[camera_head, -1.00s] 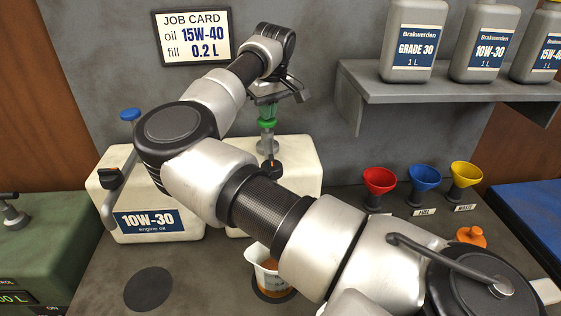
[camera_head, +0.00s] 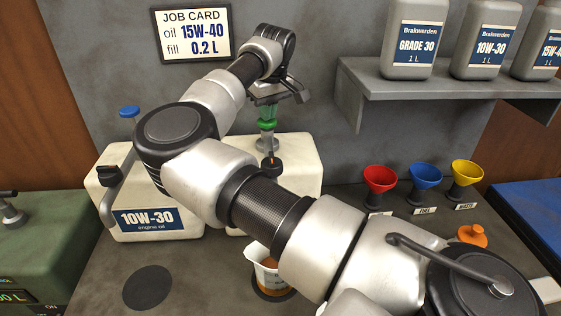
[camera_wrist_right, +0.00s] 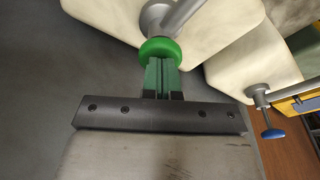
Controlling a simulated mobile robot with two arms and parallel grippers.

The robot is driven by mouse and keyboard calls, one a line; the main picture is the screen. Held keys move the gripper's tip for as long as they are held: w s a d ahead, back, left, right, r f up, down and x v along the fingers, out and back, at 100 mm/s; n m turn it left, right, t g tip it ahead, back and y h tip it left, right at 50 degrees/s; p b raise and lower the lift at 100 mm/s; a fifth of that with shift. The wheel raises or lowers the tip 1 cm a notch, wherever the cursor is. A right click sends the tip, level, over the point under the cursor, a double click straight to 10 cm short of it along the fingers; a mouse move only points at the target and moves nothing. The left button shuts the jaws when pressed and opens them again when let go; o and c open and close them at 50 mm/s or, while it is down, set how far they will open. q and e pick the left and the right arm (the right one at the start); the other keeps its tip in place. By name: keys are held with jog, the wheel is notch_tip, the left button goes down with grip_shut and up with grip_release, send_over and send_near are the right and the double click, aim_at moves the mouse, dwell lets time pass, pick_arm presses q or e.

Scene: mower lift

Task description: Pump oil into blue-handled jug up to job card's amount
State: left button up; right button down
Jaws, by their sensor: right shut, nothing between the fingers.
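The job card (camera_head: 191,33) on the wall reads oil 15W-40, fill 0.2 L. My right gripper (camera_head: 268,111) is shut and empty, directly above the green-topped pump (camera_head: 267,124) of the right-hand white drum (camera_head: 305,165). In the wrist view its fingertips (camera_wrist_right: 160,66) meet or nearly meet the green pump top (camera_wrist_right: 160,50); I cannot tell whether they touch. A white jug (camera_head: 268,279) with amber oil in it stands below, on a dark round spot. My arm hides part of the jug; its handle and exact fill level are not visible. My left gripper is not in view.
A 10W-30 drum (camera_head: 150,224) with a blue-topped pump (camera_head: 129,111) stands left. A dark round spot (camera_head: 148,287) before it is bare. Red (camera_head: 380,179), blue (camera_head: 425,176) and yellow (camera_head: 466,174) funnels stand right. Bottles line the shelf (camera_head: 445,91) above.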

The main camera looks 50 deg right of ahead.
jog(key=shift+r+p, duration=2.1)
jog(key=shift+r, duration=1.35)
notch_tip(320, 180, up, 6)
jog(key=p, duration=0.4)
jog(key=shift+f, duration=0.1)
